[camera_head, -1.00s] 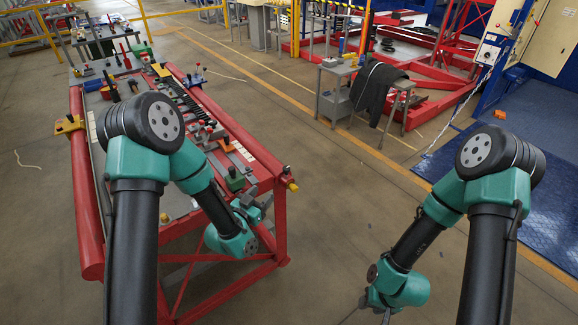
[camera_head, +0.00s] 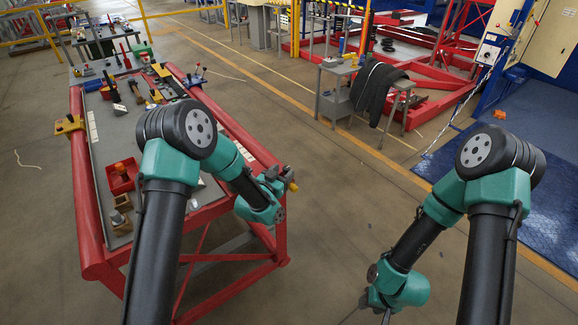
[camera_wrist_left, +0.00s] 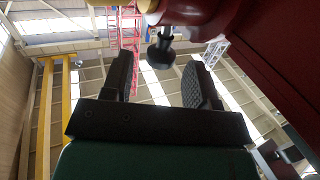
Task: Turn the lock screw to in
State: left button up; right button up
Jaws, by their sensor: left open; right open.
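A dark knob on a short metal stem (camera_wrist_left: 160,55), which looks like the lock screw, hangs under a yellow and red part in the left wrist view. It appears between the fingertips of my left gripper (camera_wrist_left: 160,68), with a visible gap on both sides. How far it is in depth I cannot tell. In the head view my left gripper (camera_head: 279,180) is at the near right corner of the red bench frame, beside the yellow rail end (camera_head: 293,187). The screw is not distinguishable there. My right gripper (camera_head: 383,312) hangs low over the floor, away from the bench.
The red-framed bench (camera_head: 88,220) carries a red tray (camera_head: 122,178) and several tools. A grey side table with a dark cloth (camera_head: 375,88) stands beyond. The floor between bench and blue platform (camera_head: 500,190) is free. A dark red surface (camera_wrist_left: 270,60) fills the left wrist view's upper right.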

pick_arm(q)
jog(key=shift+x, duration=2.35)
jog(key=c, duration=0.9)
